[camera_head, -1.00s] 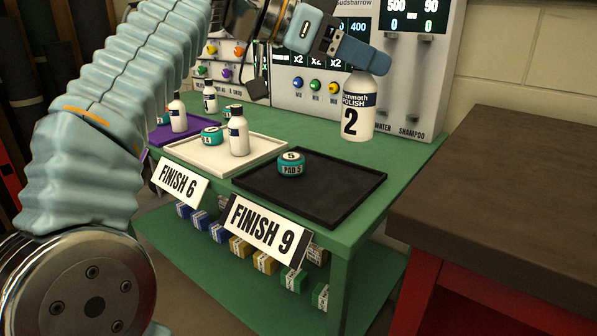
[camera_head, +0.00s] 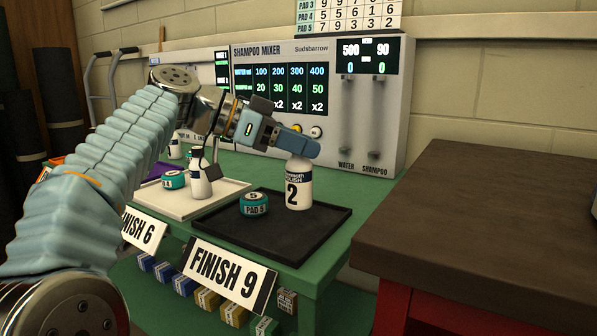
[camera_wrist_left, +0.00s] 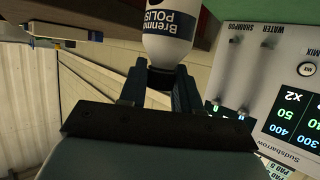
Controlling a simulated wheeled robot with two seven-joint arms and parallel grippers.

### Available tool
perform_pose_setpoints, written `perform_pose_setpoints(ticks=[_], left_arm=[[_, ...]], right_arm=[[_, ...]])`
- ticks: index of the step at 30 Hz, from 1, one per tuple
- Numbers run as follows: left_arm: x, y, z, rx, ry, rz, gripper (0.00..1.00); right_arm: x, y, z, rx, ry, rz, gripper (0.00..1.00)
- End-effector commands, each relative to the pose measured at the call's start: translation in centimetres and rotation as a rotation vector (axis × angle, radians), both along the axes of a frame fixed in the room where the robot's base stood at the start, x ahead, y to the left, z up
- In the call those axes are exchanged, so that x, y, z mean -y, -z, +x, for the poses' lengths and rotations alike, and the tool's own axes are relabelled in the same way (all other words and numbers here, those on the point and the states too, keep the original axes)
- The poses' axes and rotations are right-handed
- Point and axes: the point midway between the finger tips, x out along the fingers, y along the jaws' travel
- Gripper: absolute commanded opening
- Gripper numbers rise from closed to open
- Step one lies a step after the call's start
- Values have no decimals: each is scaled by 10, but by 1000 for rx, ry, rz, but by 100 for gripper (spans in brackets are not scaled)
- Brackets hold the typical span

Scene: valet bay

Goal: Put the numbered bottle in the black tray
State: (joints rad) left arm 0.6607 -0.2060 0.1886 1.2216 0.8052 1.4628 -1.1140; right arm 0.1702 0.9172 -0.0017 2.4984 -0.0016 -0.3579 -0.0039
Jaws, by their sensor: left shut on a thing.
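The numbered bottle (camera_head: 298,190), white with a dark label band and a black 2, is upright at the back right part of the black tray (camera_head: 292,252). Its base appears to be at the tray floor; I cannot tell whether it touches. My left gripper (camera_head: 303,148) is shut on the bottle's top. In the left wrist view the bottle (camera_wrist_left: 168,40) extends from between the fingers (camera_wrist_left: 162,85), its neck held there. A teal pad container marked PAD 5 (camera_head: 254,206) stands in the black tray, left of the bottle. My right gripper is not in view.
A white tray (camera_head: 225,198) holding a white bottle (camera_head: 199,180) and a teal container (camera_head: 173,180) is to the left. The shampoo mixer (camera_head: 385,120) stands behind. A FINISH 9 sign (camera_head: 228,275) fronts the black tray. A dark-topped table (camera_head: 480,210) is at right.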

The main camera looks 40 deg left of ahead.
Motion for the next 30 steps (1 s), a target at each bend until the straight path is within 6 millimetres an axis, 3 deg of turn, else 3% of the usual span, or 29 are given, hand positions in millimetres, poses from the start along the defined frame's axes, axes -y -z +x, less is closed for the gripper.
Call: perform_pose_setpoints(ticks=[5,12,24,25,30], left_arm=[[-6,11,7,0,-1,0,0],[-9,45,10,-1,-2,1,0],[-8,50,10,2,-1,0,0],[-8,50,10,1,-1,1,34],[-8,48,10,1,-1,1,58]], right_arm=[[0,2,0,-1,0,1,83],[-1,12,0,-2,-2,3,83],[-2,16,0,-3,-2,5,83],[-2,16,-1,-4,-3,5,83],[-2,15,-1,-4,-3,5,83]])
